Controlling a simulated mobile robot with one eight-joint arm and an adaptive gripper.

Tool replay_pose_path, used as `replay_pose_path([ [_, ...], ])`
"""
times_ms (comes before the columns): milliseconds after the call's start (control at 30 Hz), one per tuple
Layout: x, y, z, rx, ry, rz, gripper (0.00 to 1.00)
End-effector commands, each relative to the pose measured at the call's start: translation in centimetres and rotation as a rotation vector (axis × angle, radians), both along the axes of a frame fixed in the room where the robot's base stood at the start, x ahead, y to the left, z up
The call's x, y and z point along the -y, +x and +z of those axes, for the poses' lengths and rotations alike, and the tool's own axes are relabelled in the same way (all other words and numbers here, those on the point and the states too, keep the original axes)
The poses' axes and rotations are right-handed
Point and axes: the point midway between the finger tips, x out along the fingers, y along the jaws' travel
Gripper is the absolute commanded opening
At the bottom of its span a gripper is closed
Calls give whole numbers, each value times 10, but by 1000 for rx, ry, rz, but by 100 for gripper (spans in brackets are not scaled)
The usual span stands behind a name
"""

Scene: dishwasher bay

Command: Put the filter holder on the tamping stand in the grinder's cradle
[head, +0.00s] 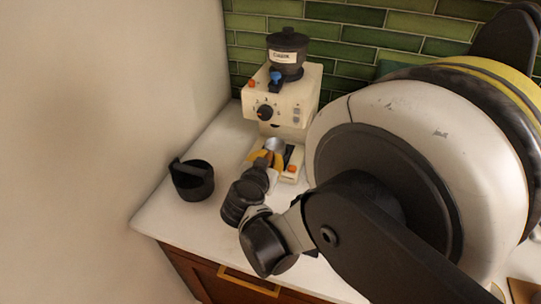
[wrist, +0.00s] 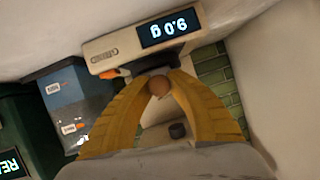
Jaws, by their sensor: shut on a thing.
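The filter holder's silver basket (head: 274,145) shows in the head view under the cream grinder (head: 283,95), above or on its base. I cannot tell whether it rests in the cradle, which is hidden behind it. My gripper (head: 265,158) is in front of the grinder with its yellow fingers shut on the filter holder's handle. In the wrist view the fingers close around the handle's round brown end (wrist: 160,87). The grinder base's lit display (wrist: 168,29) shows upside down beyond them. I cannot make out the tamping stand.
A black bin with a crossbar (head: 192,181) stands on the white counter left of my gripper. A wall rises close on the left, and green tiles (head: 345,42) stand behind. My arm hides the counter's right side. A blue-grey box (wrist: 62,95) shows in the wrist view.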

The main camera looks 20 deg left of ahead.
Motion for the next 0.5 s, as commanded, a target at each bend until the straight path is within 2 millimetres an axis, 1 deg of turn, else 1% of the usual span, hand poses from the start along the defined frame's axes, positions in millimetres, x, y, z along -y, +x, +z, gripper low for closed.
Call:
replay_pose_path([
  [333,0,0,-2,0,0,0,0],
  [367,0,0,-2,0,0,0,22],
  [400,0,0,-2,0,0,0,35],
  [433,0,0,-2,0,0,0,44],
  [500,0,0,-2,0,0,0,44],
])
